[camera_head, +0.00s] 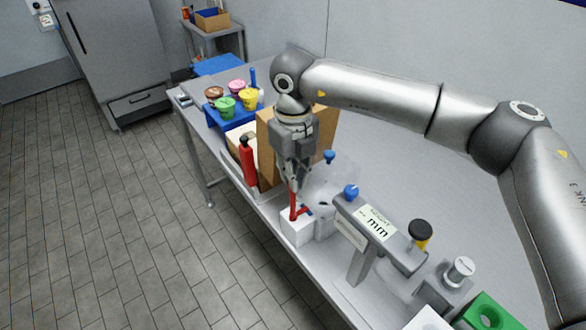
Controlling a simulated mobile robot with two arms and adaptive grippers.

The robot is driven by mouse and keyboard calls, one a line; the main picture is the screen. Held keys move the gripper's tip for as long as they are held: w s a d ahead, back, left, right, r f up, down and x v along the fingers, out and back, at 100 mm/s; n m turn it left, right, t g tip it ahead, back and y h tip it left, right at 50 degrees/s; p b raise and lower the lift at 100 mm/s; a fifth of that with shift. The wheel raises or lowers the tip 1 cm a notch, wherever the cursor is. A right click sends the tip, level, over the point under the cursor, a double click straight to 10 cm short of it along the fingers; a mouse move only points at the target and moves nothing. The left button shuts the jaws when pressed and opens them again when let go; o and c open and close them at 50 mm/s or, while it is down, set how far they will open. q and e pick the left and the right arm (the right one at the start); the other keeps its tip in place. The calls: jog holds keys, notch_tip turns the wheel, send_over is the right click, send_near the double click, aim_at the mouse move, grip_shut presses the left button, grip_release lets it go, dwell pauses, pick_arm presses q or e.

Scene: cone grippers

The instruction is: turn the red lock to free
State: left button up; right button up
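The red lock (297,214) is a red lever with an upright part and a short arm pointing right. It sits on a white block (292,233) at the table's front edge. My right gripper (292,188) points down from above, with its fingertips at the top of the lever's upright part. The fingers look close together, but I cannot tell whether they grip the lever or only stand beside it. My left gripper is out of view.
A grey height gauge (375,226) with a blue knob stands right of the lock. A red bottle-like object (248,163) and a cardboard box (267,137) stand to the left. Further back, several coloured cups sit on a blue tray (216,119). A green block (489,312) lies front right.

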jog(key=shift+f, duration=0.1)
grip_shut()
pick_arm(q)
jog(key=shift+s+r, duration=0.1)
pick_arm(e)
jog(key=shift+s, duration=0.1)
jog(key=shift+f, duration=0.1)
